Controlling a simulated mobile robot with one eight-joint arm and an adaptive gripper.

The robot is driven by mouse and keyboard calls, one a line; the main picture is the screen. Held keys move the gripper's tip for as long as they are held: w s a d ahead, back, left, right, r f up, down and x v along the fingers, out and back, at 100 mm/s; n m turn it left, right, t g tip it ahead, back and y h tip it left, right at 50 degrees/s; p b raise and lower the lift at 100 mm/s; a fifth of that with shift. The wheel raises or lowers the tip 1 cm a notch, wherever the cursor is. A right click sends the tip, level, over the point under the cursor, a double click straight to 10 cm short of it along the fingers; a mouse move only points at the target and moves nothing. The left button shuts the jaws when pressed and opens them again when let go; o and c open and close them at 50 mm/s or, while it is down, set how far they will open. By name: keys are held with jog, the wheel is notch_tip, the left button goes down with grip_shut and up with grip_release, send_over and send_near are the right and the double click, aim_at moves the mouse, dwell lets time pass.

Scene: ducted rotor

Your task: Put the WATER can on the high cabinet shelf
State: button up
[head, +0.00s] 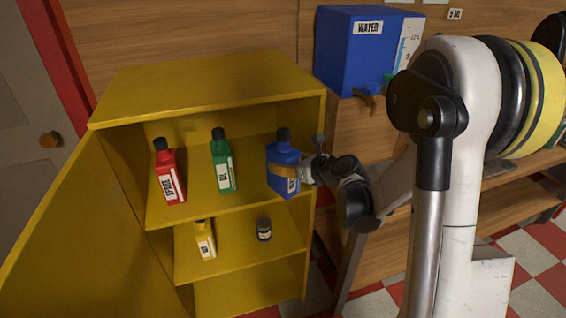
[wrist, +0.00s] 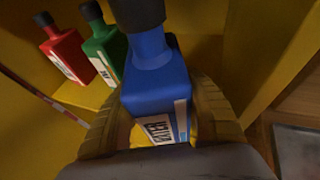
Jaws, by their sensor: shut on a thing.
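The blue WATER can (head: 282,168) with a black cap is at the right end of the high shelf (head: 200,208) in the yellow cabinet (head: 205,92). My gripper (head: 290,174) reaches in from the right and is shut on the can. In the wrist view, the can (wrist: 155,85) stands between my two ribbed fingers (wrist: 155,118), its label partly hidden by the gripper. The can looks nearly upright. I cannot tell whether its base touches the shelf.
A red can (head: 170,178) and a green can (head: 222,168) stand left of it on the same shelf. A yellow can (head: 204,240) and a small dark bottle (head: 264,230) are on the shelf below. The cabinet door (head: 85,240) is open. A blue WATER tank (head: 355,60) stands right of the cabinet.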

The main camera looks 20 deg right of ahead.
jog(key=w+f+b, duration=0.1)
jog(key=w+b, duration=0.1)
jog(key=w, duration=1.2)
jog(key=shift+f, duration=0.4)
jog(key=shift+f+b, duration=0.55)
jog(key=shift+b, duration=0.1)
dwell(1.0)
jog(key=o, duration=1.9)
jog(key=shift+s, duration=0.1)
jog(key=shift+o, duration=0.2)
